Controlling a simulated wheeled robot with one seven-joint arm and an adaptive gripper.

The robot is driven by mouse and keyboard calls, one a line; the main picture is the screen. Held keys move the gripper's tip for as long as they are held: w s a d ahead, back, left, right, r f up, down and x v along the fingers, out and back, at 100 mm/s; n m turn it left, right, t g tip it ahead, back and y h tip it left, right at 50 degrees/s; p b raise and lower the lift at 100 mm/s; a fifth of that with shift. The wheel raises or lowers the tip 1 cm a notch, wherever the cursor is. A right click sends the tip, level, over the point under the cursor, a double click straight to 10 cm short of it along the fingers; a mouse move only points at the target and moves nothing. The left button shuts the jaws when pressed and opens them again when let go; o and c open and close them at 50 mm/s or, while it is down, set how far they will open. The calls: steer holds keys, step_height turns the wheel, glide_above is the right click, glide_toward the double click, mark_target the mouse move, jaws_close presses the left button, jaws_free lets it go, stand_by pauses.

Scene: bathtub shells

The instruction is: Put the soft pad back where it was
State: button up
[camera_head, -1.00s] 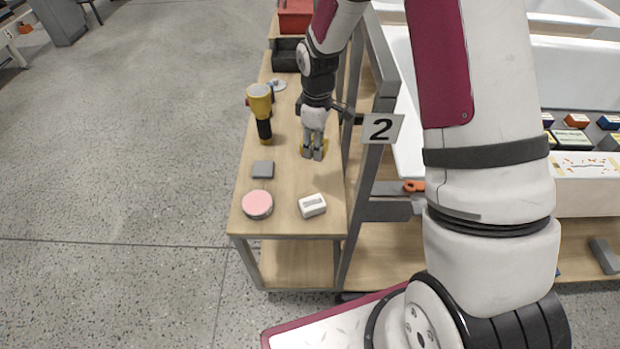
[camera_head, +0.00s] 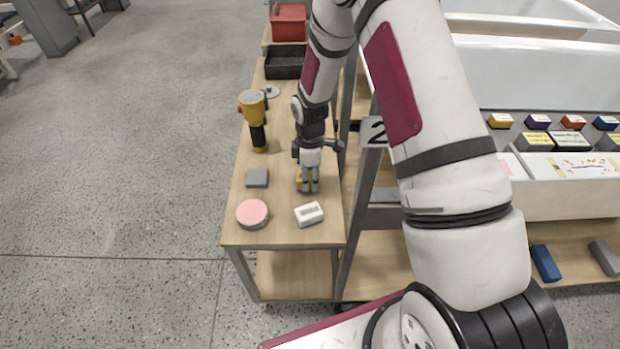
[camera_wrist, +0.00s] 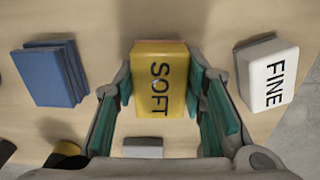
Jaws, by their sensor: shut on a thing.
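The soft pad is a yellow block with SOFT on its top, centred between my fingers in the wrist view (camera_wrist: 158,78). In the head view, only a bit of its yellow (camera_head: 298,181) shows beside my fingers. My gripper (camera_head: 310,187) is shut on the pad, with a teal-lined finger on each side of it in the wrist view (camera_wrist: 160,110). It points down over the wooden bench (camera_head: 285,232), close behind the white block marked FINE (camera_head: 309,214). I cannot tell whether the pad touches the bench top.
A grey block (camera_head: 257,178), a pink-topped round tin (camera_head: 252,213) and a yellow-black tool (camera_head: 256,120) are on the bench's left side. The wrist view shows blue blocks (camera_wrist: 48,76). A black tray (camera_head: 284,62) stands farther back.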

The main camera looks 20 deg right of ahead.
mark_target(310, 176)
steer(key=shift+f, duration=0.45)
steer(key=shift+f, duration=0.15)
steer(key=o, duration=1.1)
step_height(310, 176, up, 12)
steer(key=shift+r, duration=0.15)
steer(key=shift+s+a, duration=0.1)
